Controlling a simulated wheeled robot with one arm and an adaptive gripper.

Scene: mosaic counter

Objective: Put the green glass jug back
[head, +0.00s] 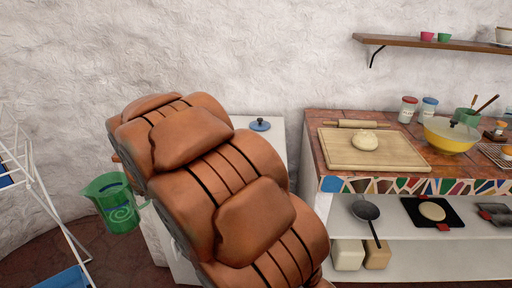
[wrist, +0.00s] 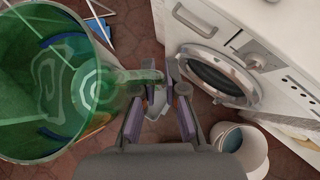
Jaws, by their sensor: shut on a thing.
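The green glass jug (head: 116,204) hangs in the air at the left of the head view, left of my brown arm. It is see-through, with a pale spiral on its side. In the wrist view the jug (wrist: 45,85) fills the left side, its handle reaching right to my fingertips. My gripper (wrist: 158,98) is shut on the handle. In the head view my arm hides the gripper. Floor tiles show beneath the jug in the wrist view.
A white washing machine (wrist: 240,50) stands at right in the wrist view, with a white bin (wrist: 243,148) near it. A drying rack (head: 30,180) stands at far left. The tiled counter (head: 315,145) holds a board (head: 400,155) with dough. A wall shelf (head: 400,41) hangs above.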

